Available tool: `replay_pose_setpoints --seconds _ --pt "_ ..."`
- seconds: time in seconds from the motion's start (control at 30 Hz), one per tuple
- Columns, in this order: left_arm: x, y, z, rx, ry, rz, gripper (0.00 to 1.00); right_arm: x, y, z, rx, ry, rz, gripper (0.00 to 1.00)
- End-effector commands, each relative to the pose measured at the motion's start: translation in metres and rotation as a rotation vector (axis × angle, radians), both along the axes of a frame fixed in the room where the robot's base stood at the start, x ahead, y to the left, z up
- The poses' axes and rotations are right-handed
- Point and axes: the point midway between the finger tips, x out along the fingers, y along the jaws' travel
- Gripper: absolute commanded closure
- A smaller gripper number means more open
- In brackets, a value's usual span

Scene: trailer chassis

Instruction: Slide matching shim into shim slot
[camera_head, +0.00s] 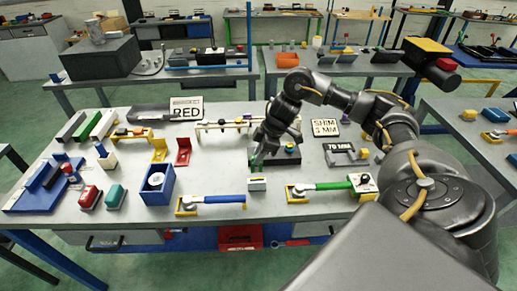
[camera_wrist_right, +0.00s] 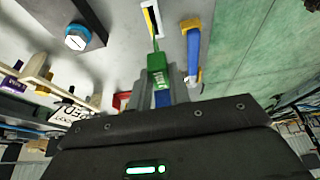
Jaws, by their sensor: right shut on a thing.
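My right gripper (camera_head: 258,163) is low over the middle of the table. It is shut on a green piece (camera_wrist_right: 157,72), which I take to be the shim. In the right wrist view a thin green strip runs from that piece toward a small pale block (camera_wrist_right: 148,20) with a dark slit and yellow edge. The strip's tip meets or overlaps the block in the picture; I cannot tell whether it is inside the slit. A small pale block (camera_head: 257,184) stands just in front of the gripper in the head view. A sign reading SHIM 3 MM (camera_head: 325,128) stands behind to the right. My left gripper is out of view.
A blue-handled tool (camera_head: 222,199) and a green-handled tool (camera_head: 330,186) lie at the front. A pale rack (camera_head: 222,125) and RED sign (camera_head: 186,109) stand behind. Bare tabletop shows at left-centre.

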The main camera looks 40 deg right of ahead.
Motion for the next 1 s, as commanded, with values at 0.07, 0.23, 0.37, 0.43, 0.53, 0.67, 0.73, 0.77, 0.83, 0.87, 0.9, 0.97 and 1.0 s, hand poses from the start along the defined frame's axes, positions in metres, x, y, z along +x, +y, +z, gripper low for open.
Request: replay_pose_setpoints --seconds 0.07,0.23,0.37,0.43,0.53,0.67,0.73,0.77,0.83,0.87,0.9,0.97,1.0 --pt "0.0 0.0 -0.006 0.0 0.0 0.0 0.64 0.0 0.0 -0.011 0.001 0.001 -0.001 1.0" --pt "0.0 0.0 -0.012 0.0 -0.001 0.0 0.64 0.0 0.0 -0.025 0.001 -0.001 0.0 1.0" --pt "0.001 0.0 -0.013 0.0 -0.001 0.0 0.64 0.0 0.0 -0.033 0.0 0.0 0.0 1.0" --pt "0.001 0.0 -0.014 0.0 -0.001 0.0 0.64 0.0 0.0 -0.035 0.0 0.0 0.0 1.0" --pt "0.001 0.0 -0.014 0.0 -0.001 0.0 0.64 0.0 0.0 -0.038 0.0 -0.001 0.0 1.0" --pt "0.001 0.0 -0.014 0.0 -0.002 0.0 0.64 0.0 0.0 -0.039 0.001 -0.002 0.001 1.0" --pt "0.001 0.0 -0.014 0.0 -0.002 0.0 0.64 0.0 0.0 -0.039 0.001 -0.002 0.001 1.0" --pt "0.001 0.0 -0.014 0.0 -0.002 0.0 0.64 0.0 0.0 -0.039 0.0 -0.002 0.001 1.0" --pt "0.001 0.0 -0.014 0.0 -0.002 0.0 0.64 0.0 0.0 -0.039 0.0 -0.002 0.001 1.0" --pt "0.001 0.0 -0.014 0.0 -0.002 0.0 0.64 0.0 0.0 -0.039 0.0 -0.002 0.001 1.0" --pt "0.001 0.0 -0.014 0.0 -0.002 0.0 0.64 0.0 0.0 -0.039 0.0 -0.002 0.001 1.0" --pt "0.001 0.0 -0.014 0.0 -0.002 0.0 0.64 0.0 0.0 -0.039 0.0 -0.002 0.001 1.0" --pt "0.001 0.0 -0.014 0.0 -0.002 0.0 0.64 0.0 0.0 -0.039 0.0 -0.002 0.001 1.0"
